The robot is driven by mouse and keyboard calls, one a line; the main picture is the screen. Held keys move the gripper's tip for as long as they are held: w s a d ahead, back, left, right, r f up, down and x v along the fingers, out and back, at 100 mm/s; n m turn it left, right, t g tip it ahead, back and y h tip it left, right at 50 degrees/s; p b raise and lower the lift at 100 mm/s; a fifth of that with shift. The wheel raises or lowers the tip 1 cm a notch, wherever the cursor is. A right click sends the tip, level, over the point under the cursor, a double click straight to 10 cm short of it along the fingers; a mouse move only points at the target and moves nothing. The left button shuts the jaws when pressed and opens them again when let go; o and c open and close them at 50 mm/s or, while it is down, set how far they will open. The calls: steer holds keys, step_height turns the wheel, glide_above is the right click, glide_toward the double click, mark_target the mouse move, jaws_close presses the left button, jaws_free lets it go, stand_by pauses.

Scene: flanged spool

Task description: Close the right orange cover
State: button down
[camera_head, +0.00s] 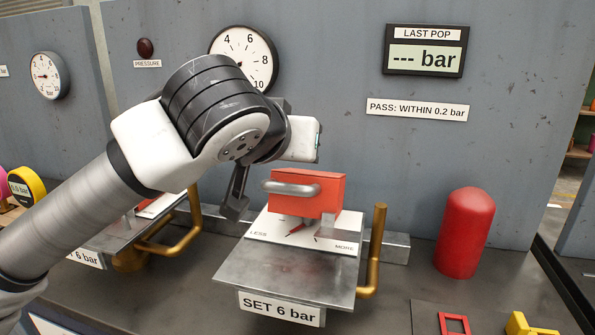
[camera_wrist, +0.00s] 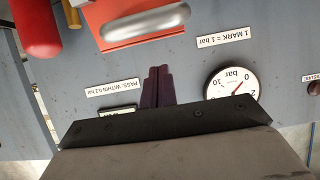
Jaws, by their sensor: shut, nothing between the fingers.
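The right orange cover (camera_head: 308,192) is a box-shaped lid with a grey bar handle (camera_head: 290,188) on its front. It stands raised at the back of a white plate marked LESS and MORE, and a red pointer (camera_head: 296,231) shows below it. My gripper (camera_head: 235,207) is shut and empty, pointing down to the left of the cover and apart from it in the head view. In the wrist view, the shut fingers (camera_wrist: 157,72) are in the middle, with the cover (camera_wrist: 112,32) and handle (camera_wrist: 146,24) beyond them at the top.
A metal block labelled SET 6 bar (camera_head: 285,285) carries the plate. A brass bar (camera_head: 376,250) and a red domed cylinder (camera_head: 465,232) stand to its right. My arm hides much of a second station (camera_head: 110,237) at left. Gauges and a display (camera_head: 425,50) hang behind.

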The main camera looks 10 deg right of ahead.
steer(key=s+f+t+b, duration=0.1)
steer(key=f+b, duration=0.1)
steer(key=b, duration=0.3)
steer(key=s+a+f+t+h+b, duration=0.1)
steer(key=s+f+t+b, duration=0.1)
steer(key=b, duration=0.3)
steer(key=s+a+f+t+h+b, duration=0.1)
steer(key=s+f+b, duration=0.1)
steer(key=b, duration=0.4)
steer(key=shift+a+f+t, duration=0.1)
steer(key=shift+f+t, duration=0.3)
steer(key=shift+f, duration=0.45)
steer(key=f+b, duration=0.1)
steer(key=b, duration=0.1)
steer(key=s+f+t+b, duration=0.1)
steer(key=b, duration=0.2)
steer(key=shift+a+t+h, duration=0.2)
steer(key=shift+t+h, duration=0.1)
steer(key=shift+h, duration=0.1)
steer(key=shift+s+b, duration=0.1)
steer(key=shift+b, duration=0.3)
steer(key=shift+r, duration=0.15)
